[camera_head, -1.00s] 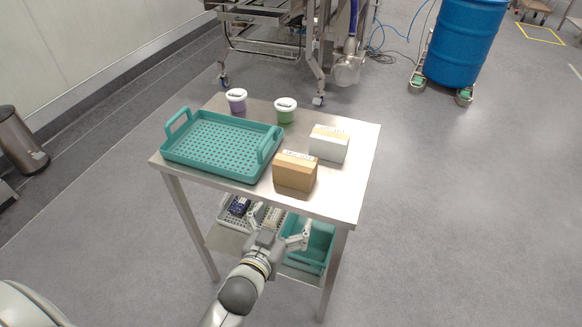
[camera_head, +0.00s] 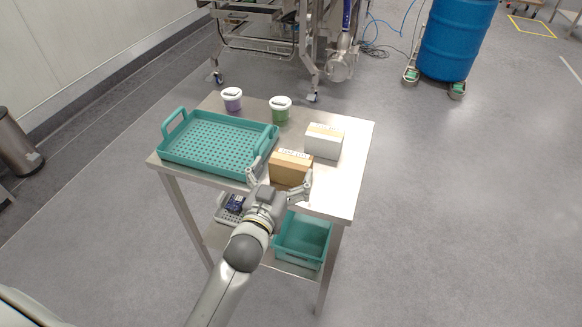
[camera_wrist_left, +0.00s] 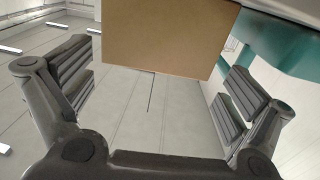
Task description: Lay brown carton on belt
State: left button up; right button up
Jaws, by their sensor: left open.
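The brown carton (camera_head: 290,168) stands near the front edge of a steel table, just right of the teal tray. My left gripper (camera_head: 281,178) is open at the near side of the carton, one finger towards its left side and the other towards its right side. In the left wrist view the carton (camera_wrist_left: 168,35) shows at the top, between and beyond the open fingers (camera_wrist_left: 157,90). Whether a finger touches the carton I cannot tell. No belt is clearly recognisable in view. My right gripper is not in view.
The teal tray (camera_head: 215,143) takes up the table's left part. A white carton (camera_head: 324,142) stands behind right, with a purple tub (camera_head: 232,99) and a green tub (camera_head: 280,109) at the back. A teal bin (camera_head: 302,240) sits on the lower shelf. A blue drum (camera_head: 457,38) stands far right.

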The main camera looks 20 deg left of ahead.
aim_at(291, 159)
pick_arm(q)
jog(key=shift+w+d+p, duration=0.2)
jog(key=shift+w+p, duration=0.2)
jog(key=shift+w, duration=1.95)
jog(key=c, duration=1)
jog(key=shift+r, duration=0.1)
jog(key=shift+c, duration=0.2)
